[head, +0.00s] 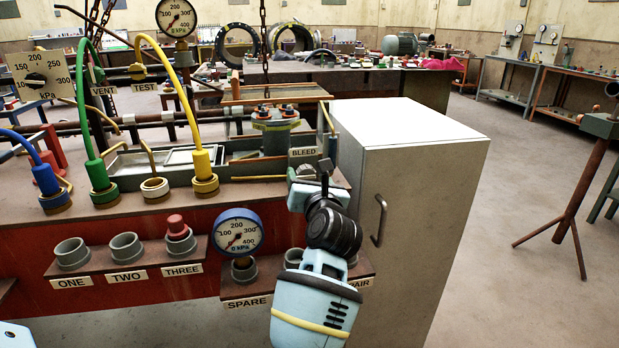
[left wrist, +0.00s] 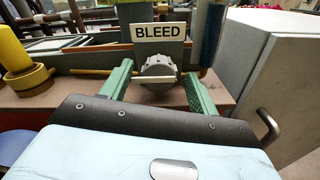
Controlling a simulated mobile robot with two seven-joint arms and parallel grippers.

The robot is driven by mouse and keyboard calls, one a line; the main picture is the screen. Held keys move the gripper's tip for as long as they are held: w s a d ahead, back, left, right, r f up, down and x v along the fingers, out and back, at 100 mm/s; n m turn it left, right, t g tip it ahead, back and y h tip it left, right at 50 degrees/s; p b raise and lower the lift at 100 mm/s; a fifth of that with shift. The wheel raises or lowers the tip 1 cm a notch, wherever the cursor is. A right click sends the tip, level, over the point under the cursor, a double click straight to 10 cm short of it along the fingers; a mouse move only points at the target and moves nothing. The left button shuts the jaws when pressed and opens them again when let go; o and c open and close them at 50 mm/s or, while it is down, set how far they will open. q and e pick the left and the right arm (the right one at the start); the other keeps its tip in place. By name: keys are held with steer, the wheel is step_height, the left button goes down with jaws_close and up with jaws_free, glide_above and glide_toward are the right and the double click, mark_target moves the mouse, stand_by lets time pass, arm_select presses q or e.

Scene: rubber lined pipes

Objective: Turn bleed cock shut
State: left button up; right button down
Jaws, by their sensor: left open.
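The bleed cock (left wrist: 159,70) is a grey round knob with a pale bar lying roughly level across its face. It sits under the BLEED label (left wrist: 158,32) in the left wrist view. In the head view the label (head: 303,152) shows at the bench's right end, with the cock (head: 305,170) just below, partly hidden by my arm. My left gripper (left wrist: 157,88) is open, its green fingers on either side of the cock with visible gaps. In the head view the left gripper (head: 318,190) is mostly hidden behind its wrist. My right gripper is not in view.
A white cabinet (head: 410,190) with a handle stands close to the right of the cock. Yellow (head: 201,160), green (head: 98,175) and blue (head: 46,180) hose ends stand to the left. A blue-rimmed gauge (head: 238,233) and cup holders (head: 127,247) line the bench front.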

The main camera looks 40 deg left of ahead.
arm_select(q)
steer(key=shift+s, duration=0.1)
steer(key=shift+c, duration=0.8)
steer(key=c, duration=0.8)
